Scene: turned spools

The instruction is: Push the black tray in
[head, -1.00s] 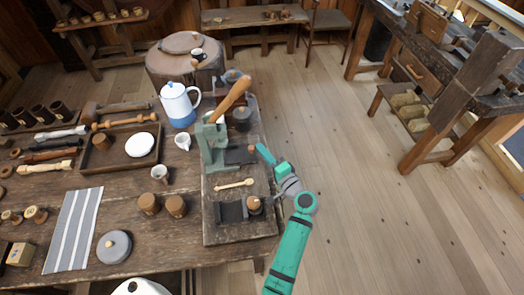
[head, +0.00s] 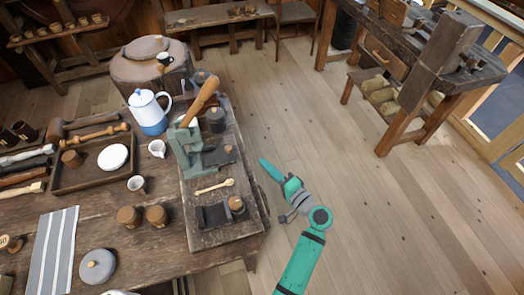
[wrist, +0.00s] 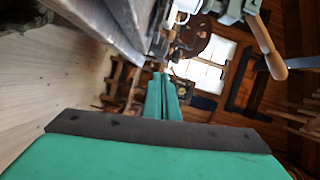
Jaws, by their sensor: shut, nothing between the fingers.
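The black tray (head: 213,216) sits on a dark wooden board (head: 205,241) at the table's right end. It is a low dark piece with a round wooden knob (head: 236,203) at its right end. A green press (head: 185,150) with a wooden lever stands behind it on the same board. My gripper (head: 264,163) is shut and empty, beyond the right edge of the table and apart from the tray. Its closed teal fingers also show in the wrist view (wrist: 161,90). I cannot tell the tray in the wrist view.
A wooden spoon (head: 214,187) lies between press and tray. A white and blue pot (head: 148,111) stands behind, left of the press. Open floor (head: 375,215) lies right of the table.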

